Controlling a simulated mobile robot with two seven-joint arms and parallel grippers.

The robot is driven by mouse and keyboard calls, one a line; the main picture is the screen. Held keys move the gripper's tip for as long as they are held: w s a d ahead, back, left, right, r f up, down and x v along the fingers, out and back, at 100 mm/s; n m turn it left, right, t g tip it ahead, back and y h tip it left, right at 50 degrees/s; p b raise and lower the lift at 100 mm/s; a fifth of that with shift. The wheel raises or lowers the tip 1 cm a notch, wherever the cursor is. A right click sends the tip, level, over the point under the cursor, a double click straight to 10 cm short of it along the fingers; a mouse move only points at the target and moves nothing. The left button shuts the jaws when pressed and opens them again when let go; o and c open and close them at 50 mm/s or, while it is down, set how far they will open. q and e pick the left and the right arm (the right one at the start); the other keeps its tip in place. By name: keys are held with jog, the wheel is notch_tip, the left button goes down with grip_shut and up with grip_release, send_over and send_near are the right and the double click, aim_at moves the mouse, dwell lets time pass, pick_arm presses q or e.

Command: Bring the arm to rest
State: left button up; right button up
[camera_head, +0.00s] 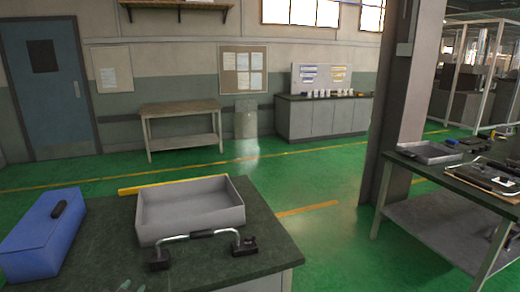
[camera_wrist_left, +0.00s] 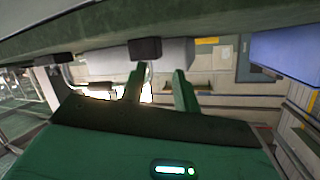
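My left gripper (camera_head: 132,287) shows only as two pale fingertips at the bottom edge of the head view, in front of the near table. In the left wrist view, which is upside down, its two green fingers (camera_wrist_left: 158,88) stand apart with nothing between them. The heating element, seemingly the bent metal bar with a black grip and black end blocks (camera_head: 202,235), lies on the table in front of the grey tray. One dark block (camera_wrist_left: 145,48) shows beyond the fingers in the wrist view, apart from them as far as I can tell. My right gripper is not in view.
The near dark-topped table (camera_head: 110,222) also carries an open, empty-looking grey tray (camera_head: 190,215) and a blue box (camera_head: 40,235) with a black handle. A second table with a tray (camera_head: 430,153) and tools stands at right beside a pillar (camera_head: 400,100). Green floor lies clear between.

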pick_arm(q)
jog(key=s+d+f+g+h, duration=0.1)
jog(key=s+d+f, duration=0.4)
jog(key=s+f, duration=0.35)
jog(key=s+d+f+g, duration=0.1)
jog(key=s+d+f, duration=0.1)
jog(key=s, duration=0.9)
jog(key=s+d+f+g+h, duration=0.1)
jog(key=s+d, duration=0.4)
jog(key=s, duration=0.6)
jog(key=s+d+f+n+g+h, duration=0.1)
jog(key=s+d+f, duration=0.3)
jog(key=s, duration=0.7)
jog(key=shift+g, duration=0.8)
